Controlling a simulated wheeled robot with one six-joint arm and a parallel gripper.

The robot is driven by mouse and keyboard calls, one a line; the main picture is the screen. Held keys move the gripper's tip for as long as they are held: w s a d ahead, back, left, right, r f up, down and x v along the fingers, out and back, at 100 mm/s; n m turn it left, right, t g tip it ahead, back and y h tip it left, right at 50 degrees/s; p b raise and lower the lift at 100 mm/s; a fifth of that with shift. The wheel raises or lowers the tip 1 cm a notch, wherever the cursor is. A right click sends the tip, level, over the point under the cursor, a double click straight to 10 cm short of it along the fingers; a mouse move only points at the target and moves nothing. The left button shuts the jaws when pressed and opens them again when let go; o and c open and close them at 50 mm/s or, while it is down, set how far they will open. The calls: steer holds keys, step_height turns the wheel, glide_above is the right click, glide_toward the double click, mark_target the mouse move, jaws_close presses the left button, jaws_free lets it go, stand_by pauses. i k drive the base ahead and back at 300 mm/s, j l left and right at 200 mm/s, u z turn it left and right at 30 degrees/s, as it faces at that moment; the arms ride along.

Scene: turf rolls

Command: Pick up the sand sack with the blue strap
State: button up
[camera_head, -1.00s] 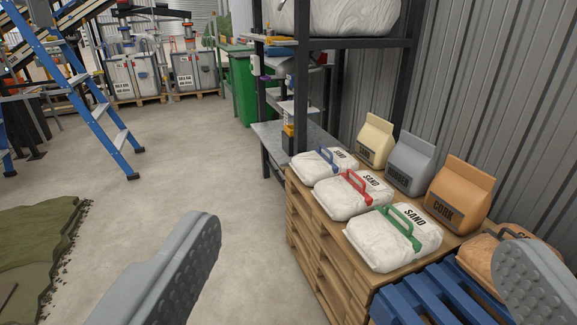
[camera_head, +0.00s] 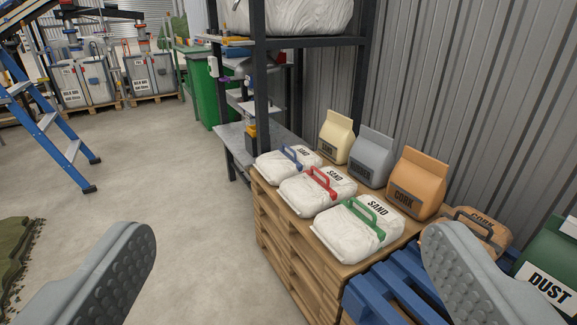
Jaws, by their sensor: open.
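The sand sack with the blue strap (camera_head: 277,168) is white and lies at the far end of a row on a wooden pallet stack (camera_head: 276,236). Its blue strap (camera_head: 291,155) arches over its top. The sand sack with the red strap (camera_head: 309,197) lies in front of it, and the sand sack with the green strap (camera_head: 345,233) is nearest to me. My gripper (camera_head: 285,275) is open and empty. Its two grey fingers are wide apart at the lower left and lower right, well short of the blue-strapped sack. The red-strapped sack hides part of that sack's near side.
Cream (camera_head: 336,138), grey (camera_head: 370,155) and orange (camera_head: 417,182) bags stand behind the sacks, before a corrugated wall. A blue pallet (camera_head: 385,290) is at the front right. A dark shelf post (camera_head: 262,75) rises behind the sacks. Open floor (camera_head: 150,190) lies to the left.

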mark_target(280, 164)
steer(key=i+j, duration=0.35)
steer(key=i, duration=0.3)
steer(key=i+j+z, duration=0.15)
steer(key=i+j, duration=0.2)
steer(key=i, duration=0.3)
steer(key=i+j, duration=0.45)
steer(key=i, duration=0.2)
steer(key=i+j+z, duration=0.1)
steer(key=i+j, duration=0.3)
steer(key=i, duration=0.25)
